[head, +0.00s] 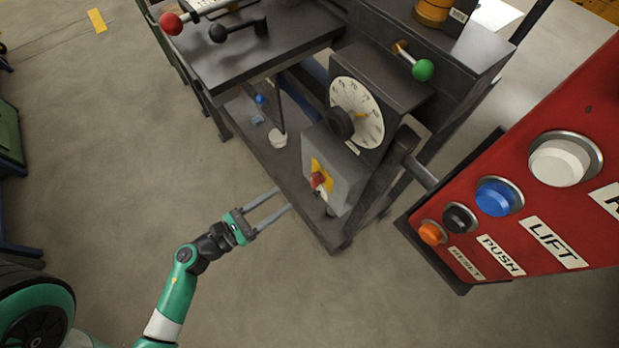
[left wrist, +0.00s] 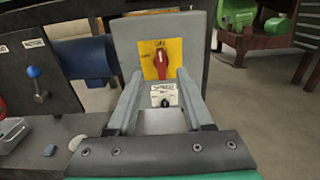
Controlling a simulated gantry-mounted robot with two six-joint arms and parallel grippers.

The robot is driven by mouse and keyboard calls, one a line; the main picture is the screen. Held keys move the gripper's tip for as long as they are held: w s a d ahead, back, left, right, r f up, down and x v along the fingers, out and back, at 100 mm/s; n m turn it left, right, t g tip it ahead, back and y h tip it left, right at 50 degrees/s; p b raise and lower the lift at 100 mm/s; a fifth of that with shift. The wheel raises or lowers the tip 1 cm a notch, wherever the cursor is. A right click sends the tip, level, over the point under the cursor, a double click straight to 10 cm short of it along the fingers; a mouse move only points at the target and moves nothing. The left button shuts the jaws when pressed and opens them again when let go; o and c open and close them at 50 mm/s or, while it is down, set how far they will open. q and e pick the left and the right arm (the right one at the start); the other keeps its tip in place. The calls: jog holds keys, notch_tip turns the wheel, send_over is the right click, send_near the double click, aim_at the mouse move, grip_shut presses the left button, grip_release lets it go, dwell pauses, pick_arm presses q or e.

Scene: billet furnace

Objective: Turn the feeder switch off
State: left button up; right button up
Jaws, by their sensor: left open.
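A grey switch box (head: 345,178) stands at the machine's front corner in the head view. On its face is a red rotary knob (head: 318,180) on a yellow plate (head: 322,168). In the left wrist view the red knob (left wrist: 161,66) points roughly upright. A white label plate with a small black knob (left wrist: 165,102) sits below it; the lettering is too small to read surely. My left gripper (head: 283,198) is open and empty, left of the box and apart from the knob. In the left wrist view its fingers (left wrist: 160,75) frame the knob. My right gripper is out of view.
A round dial (head: 360,115) and a green-knobbed lever (head: 422,70) are above the box. A red button panel (head: 510,190) fills the right side. A dark bench (head: 265,50) with red- and black-knobbed levers is behind.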

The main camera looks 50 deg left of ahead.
aim_at(312, 178)
pick_arm(q)
jog(key=w, duration=1)
jog(key=shift+w+d, duration=0.25)
grip_shut()
